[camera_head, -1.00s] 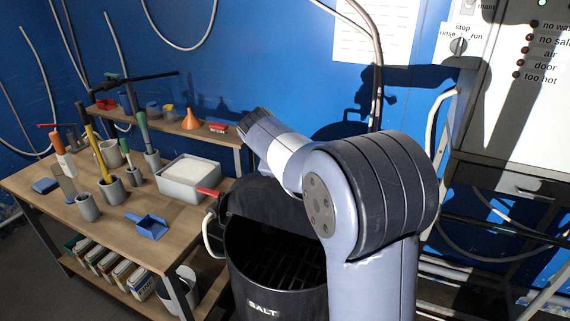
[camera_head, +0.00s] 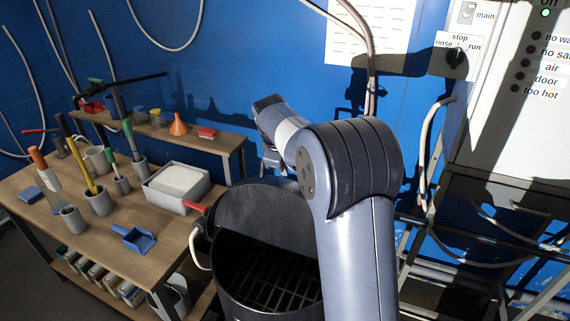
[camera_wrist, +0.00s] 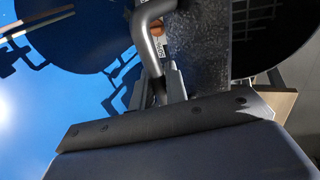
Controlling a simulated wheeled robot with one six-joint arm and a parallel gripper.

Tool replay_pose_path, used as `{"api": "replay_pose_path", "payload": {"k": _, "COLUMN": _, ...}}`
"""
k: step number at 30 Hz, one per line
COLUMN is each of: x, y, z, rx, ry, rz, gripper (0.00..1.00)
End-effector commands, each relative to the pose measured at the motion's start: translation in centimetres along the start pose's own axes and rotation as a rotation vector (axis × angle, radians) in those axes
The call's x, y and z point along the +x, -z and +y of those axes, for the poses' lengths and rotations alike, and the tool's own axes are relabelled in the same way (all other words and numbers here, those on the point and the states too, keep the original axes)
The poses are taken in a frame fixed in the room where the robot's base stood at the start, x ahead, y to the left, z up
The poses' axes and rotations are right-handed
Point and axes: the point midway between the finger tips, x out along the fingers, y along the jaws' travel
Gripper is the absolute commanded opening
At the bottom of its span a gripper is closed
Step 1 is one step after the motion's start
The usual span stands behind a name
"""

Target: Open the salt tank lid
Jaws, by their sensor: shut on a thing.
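The salt tank (camera_head: 228,272) is a black round drum at the lower middle of the head view, with a dark grating (camera_head: 275,285) inside its open mouth. Its dark lid (camera_head: 255,212) stands raised at the back of the mouth. In the wrist view, the lid (camera_wrist: 205,65) shows nearly edge-on as a speckled dark plate, with a bent grey handle (camera_wrist: 146,35) beside it. My gripper (camera_wrist: 160,90) is shut on this handle. In the head view, the fingers are hidden behind the lid and my arm.
A wooden bench (camera_head: 95,225) on the left holds pots with tools, a white-filled tray (camera_head: 178,186) and a blue scoop (camera_head: 137,239). A control cabinet (camera_head: 510,130) and hoses are at the right.

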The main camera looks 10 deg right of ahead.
Motion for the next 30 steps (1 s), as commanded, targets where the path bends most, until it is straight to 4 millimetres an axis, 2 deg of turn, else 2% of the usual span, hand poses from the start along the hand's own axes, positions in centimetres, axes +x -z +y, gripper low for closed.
{"api": "replay_pose_path", "payload": {"k": 4, "x": -0.1, "y": 0.0, "z": 0.0, "rx": -0.001, "ry": -0.001, "rz": -0.001, "gripper": 0.00}}
{"api": "replay_pose_path", "payload": {"k": 5, "x": -0.1, "y": 0.0, "z": 0.0, "rx": -0.001, "ry": -0.001, "rz": -0.001, "gripper": 0.15}}
{"api": "replay_pose_path", "payload": {"k": 11, "x": -0.1, "y": 0.0, "z": 0.0, "rx": 0.000, "ry": -0.001, "rz": 0.000, "gripper": 0.31}}
{"api": "replay_pose_path", "payload": {"k": 20, "x": -0.3, "y": 0.0, "z": 0.0, "rx": 0.000, "ry": -0.002, "rz": 0.001, "gripper": 0.32}}
{"api": "replay_pose_path", "payload": {"k": 25, "x": -2.5, "y": 0.1, "z": 0.0, "rx": 0.000, "ry": -0.005, "rz": 0.004, "gripper": 0.32}}
{"api": "replay_pose_path", "payload": {"k": 30, "x": -6.1, "y": 0.1, "z": 0.0, "rx": 0.001, "ry": -0.006, "rz": 0.005, "gripper": 0.32}}
